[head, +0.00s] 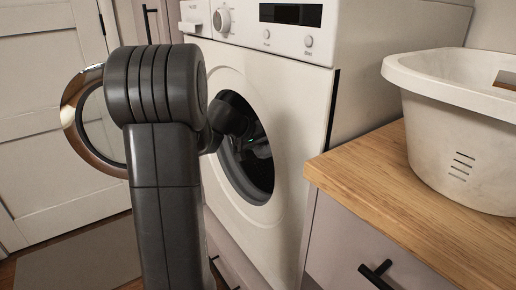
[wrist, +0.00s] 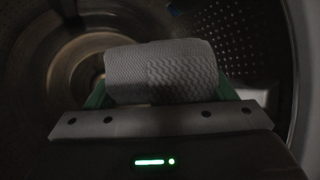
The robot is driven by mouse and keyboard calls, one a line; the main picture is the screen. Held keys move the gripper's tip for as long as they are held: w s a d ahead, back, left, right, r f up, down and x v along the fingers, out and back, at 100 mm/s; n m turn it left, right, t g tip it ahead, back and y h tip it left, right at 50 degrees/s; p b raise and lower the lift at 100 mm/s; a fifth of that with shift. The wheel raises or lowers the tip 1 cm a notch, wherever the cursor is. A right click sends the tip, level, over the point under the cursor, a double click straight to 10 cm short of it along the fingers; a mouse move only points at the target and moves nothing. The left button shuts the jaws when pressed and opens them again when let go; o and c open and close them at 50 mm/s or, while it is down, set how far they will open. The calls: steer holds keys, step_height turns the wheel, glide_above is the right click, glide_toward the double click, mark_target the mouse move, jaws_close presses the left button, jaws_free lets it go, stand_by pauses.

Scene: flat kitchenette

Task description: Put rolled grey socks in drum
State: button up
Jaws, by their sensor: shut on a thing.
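The washing machine drum (head: 249,150) is open, and my arm reaches in through its round opening. In the wrist view the dark, perforated drum wall (wrist: 240,38) surrounds my gripper. My gripper (wrist: 162,88) is inside the drum and shut on the rolled grey socks (wrist: 160,70), a pale grey roll with a wavy knit pattern. Green finger parts show on both sides of the roll. In the head view the socks and the fingers are hidden by my arm and the drum's dark interior.
The round door (head: 77,112) with its chrome rim stands swung open at the left, behind my arm. A white laundry basket (head: 440,125) stands on the wooden countertop (head: 375,180) at the right. A drawer with a black handle (head: 377,274) is below the counter.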

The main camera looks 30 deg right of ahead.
mark_target(257, 153)
steer(key=d+f, duration=0.1)
steer(key=d, duration=0.6)
steer(key=shift+w+f, duration=0.25)
steer(key=shift+w, duration=0.2)
steer(key=o, duration=1)
steer(key=a, duration=0.4)
steer(key=s+a+p, duration=0.1)
steer(key=a, duration=0.7)
steer(key=shift+s+a+r, duration=0.35)
steer(key=shift+s+r, duration=0.05)
